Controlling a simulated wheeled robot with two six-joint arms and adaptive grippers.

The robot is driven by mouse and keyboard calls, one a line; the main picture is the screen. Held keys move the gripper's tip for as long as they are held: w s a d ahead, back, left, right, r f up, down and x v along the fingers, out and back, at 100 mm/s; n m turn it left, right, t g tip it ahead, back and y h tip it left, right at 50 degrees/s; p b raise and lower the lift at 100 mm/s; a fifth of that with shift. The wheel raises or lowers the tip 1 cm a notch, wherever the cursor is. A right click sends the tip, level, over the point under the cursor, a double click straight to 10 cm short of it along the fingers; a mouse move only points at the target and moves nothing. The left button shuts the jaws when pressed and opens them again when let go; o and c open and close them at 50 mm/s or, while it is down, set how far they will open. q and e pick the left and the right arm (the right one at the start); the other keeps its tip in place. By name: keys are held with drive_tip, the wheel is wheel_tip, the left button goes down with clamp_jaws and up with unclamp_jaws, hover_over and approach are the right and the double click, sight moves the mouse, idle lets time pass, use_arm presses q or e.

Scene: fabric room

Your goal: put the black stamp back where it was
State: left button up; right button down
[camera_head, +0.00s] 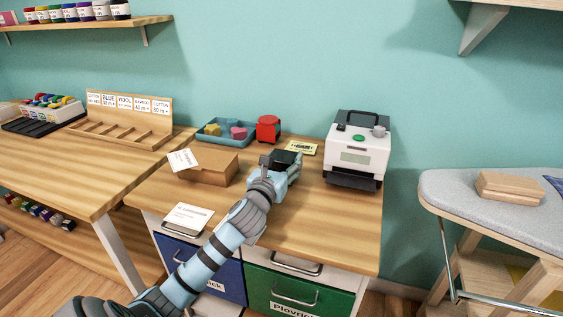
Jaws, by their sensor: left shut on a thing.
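My left gripper (277,165) reaches over the small desk from the lower left. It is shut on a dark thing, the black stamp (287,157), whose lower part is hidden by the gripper. I cannot tell whether the stamp touches the desk. A yellow card (303,148) with dark print lies just behind and to the right of it. My right gripper is not in view.
A red object (268,128) and a blue tray (213,141) with coloured pieces stand behind the gripper. A cardboard box (208,170) is to its left, a white label printer (357,152) to its right. The desk front right is clear.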

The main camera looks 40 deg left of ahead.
use_arm(q)
drive_tip(key=o, duration=1.2)
drive_tip(key=shift+f, duration=0.1)
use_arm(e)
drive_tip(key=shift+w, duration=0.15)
use_arm(q)
drive_tip(key=p+v, duration=0.2)
drive_tip(key=v, duration=0.9)
drive_tip(key=shift+p, duration=0.3)
drive_tip(key=shift+s+d, duration=0.2)
drive_tip(key=shift+s, duration=0.3)
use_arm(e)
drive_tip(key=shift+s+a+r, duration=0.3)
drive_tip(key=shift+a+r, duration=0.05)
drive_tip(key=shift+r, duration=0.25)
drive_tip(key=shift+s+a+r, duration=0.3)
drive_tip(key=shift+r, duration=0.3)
use_arm(q)
drive_tip(key=shift+w, duration=0.1)
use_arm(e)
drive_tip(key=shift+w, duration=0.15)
